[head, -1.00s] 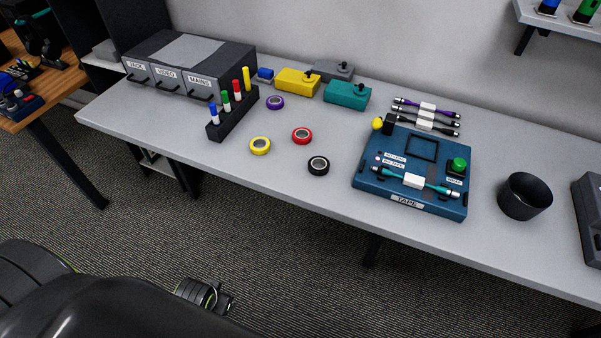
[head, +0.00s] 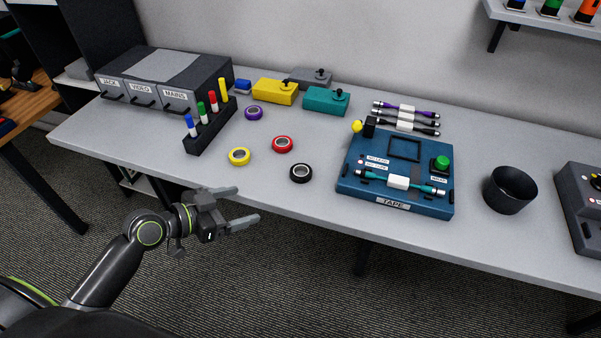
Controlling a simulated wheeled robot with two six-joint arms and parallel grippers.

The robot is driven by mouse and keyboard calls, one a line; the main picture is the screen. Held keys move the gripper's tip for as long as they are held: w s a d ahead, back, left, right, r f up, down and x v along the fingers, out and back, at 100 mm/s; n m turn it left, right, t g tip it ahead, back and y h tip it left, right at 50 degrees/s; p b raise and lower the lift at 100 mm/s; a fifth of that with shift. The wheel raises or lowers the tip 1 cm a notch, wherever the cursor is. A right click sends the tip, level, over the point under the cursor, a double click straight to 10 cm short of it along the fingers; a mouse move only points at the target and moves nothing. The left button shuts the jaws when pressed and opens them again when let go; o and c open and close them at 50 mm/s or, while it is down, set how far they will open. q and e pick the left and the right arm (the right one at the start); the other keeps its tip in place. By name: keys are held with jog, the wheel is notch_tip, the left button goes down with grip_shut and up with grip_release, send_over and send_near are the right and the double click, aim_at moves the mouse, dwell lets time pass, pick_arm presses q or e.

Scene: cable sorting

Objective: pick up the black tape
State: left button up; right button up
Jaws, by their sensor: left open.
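The black tape (head: 301,180) is a small ring with a pale core, lying flat near the front edge of the table. It is below and right of the red tape and left of the blue TAPE device. My left gripper (head: 248,205) is open and empty. It is at the table's front edge, to the left of and a little below the black tape in the head view, with its fingers pointing right. It is apart from the tape. My right gripper is not in view.
The red tape (head: 282,145), yellow tape (head: 239,160) and purple tape (head: 254,109) lie nearby. A marker rack (head: 208,136) stands to the left. The blue TAPE device (head: 390,190) and a black cup (head: 510,194) stand to the right. The table (head: 330,143) is clear around the black tape.

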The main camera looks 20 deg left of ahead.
pick_arm(q)
jog(key=w+r, duration=0.2)
jog(key=p, duration=0.3)
send_near(306, 169)
jog(key=shift+s+d+f+t+h, duration=0.25)
jog(key=shift+d+t+h, duration=0.05)
jog(key=shift+d+t, duration=0.1)
jog(key=shift+w+a+p+x, duration=0.15)
jog(key=shift+p+x, duration=0.15)
jog(key=shift+x, duration=0.5)
jog(key=shift+a+p+x, duration=0.1)
jog(key=shift+p+x, duration=0.15)
jog(key=shift+x, duration=0.55)
jog(key=shift+w+a+p+x, duration=0.15)
jog(key=shift+p+x, duration=0.15)
jog(key=shift+x, duration=0.5)
jog(key=shift+w+d+f, duration=0.2)
jog(key=shift+d+f, duration=0.05)
jog(key=shift+f, duration=0.05)
jog(key=shift+c, duration=0.5)
jog(key=c, duration=1)
